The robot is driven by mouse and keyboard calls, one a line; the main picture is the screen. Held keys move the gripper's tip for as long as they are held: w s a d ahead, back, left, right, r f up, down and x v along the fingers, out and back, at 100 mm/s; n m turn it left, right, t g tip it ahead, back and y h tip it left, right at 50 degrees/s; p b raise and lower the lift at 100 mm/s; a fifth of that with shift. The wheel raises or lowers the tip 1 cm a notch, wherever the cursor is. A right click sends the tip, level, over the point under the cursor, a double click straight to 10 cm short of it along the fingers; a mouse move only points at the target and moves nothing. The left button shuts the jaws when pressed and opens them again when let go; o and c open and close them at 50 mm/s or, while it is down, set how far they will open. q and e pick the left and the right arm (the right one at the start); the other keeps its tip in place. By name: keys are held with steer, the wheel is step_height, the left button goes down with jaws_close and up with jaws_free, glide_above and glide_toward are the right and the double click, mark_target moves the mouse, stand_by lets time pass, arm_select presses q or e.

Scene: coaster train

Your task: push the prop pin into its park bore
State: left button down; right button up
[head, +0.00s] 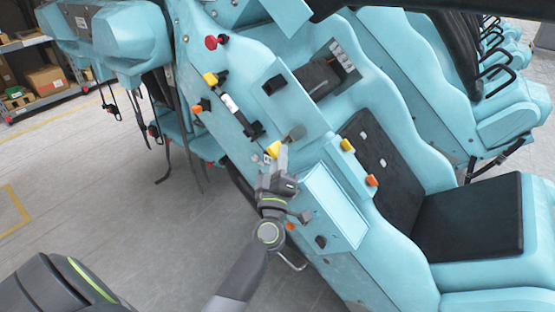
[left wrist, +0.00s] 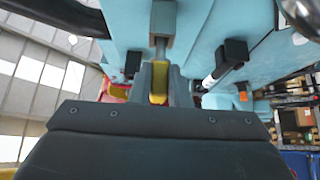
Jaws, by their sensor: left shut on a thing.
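My left gripper (head: 280,152) is beside the teal side panel of the coaster car. It is shut on the yellow grip of the prop pin (head: 273,149). In the left wrist view the yellow grip (left wrist: 159,82) sits between the fingers of the left gripper (left wrist: 158,78). A grey shaft runs from the grip to a grey block (left wrist: 163,20) straight ahead. I cannot tell how deep the shaft is in the block, or whether this is the park bore. My right gripper is not in view.
A black and white strut (head: 231,104) lies along the panel, with a yellow knob (head: 210,79) above it. A red knob (head: 212,42) and orange knobs stick out nearby. A black seat (head: 470,215) is at right. Open floor (head: 90,170) is at left.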

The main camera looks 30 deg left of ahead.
arm_select(q)
steer(key=shift+w+d, duration=0.1)
steer(key=shift+w, duration=0.95)
steer(key=c, duration=1.3)
jaws_free()
steer(key=shift+f, duration=0.15)
